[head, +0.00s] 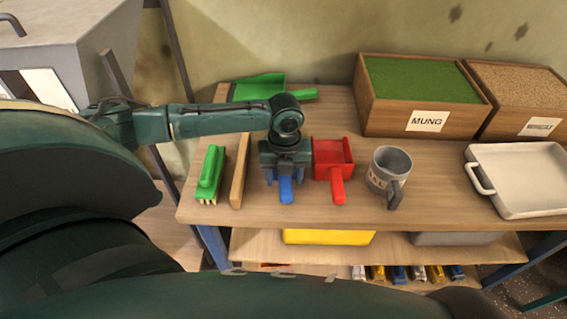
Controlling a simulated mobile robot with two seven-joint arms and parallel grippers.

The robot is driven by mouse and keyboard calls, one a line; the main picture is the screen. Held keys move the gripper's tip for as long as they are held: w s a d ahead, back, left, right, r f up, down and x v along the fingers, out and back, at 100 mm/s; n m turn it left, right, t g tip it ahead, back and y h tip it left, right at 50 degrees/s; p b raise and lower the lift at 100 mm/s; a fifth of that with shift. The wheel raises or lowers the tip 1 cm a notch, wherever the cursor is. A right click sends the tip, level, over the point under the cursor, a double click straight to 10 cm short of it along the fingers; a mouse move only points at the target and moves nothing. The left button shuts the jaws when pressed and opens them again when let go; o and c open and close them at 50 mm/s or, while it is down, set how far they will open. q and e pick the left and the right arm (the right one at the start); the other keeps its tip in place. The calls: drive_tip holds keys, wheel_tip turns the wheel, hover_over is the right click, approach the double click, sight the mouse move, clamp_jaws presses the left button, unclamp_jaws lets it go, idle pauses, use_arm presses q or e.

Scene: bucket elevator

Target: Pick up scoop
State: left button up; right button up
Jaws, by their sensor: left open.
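My left gripper (285,174) comes in from the left and points down over a blue scoop (286,192) on the wooden table (220,135). The gripper is open. It hides most of the blue scoop; the handle shows toward the front edge. I cannot tell whether the fingers touch it. A red scoop (332,152) lies just to the right, its handle toward the front. A green scoop or dustpan (262,86) lies at the back, partly behind my left arm. My right gripper is not in view.
A green brush (210,173) and a wooden strip (239,171) lie left of the gripper. A grey mug (389,170) stands right of the red scoop. A lower shelf holds a yellow container (328,237).

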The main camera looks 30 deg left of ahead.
use_arm(q)
drive_tip(key=shift+c, duration=0.4)
clamp_jaws()
drive_tip(key=shift+r, duration=0.1)
wheel_tip(320, 180, up, 10)
drive_tip(key=shift+f, duration=0.1)
idle(0.5)
drive_tip(key=c, duration=0.6)
unclamp_jaws()
clamp_jaws()
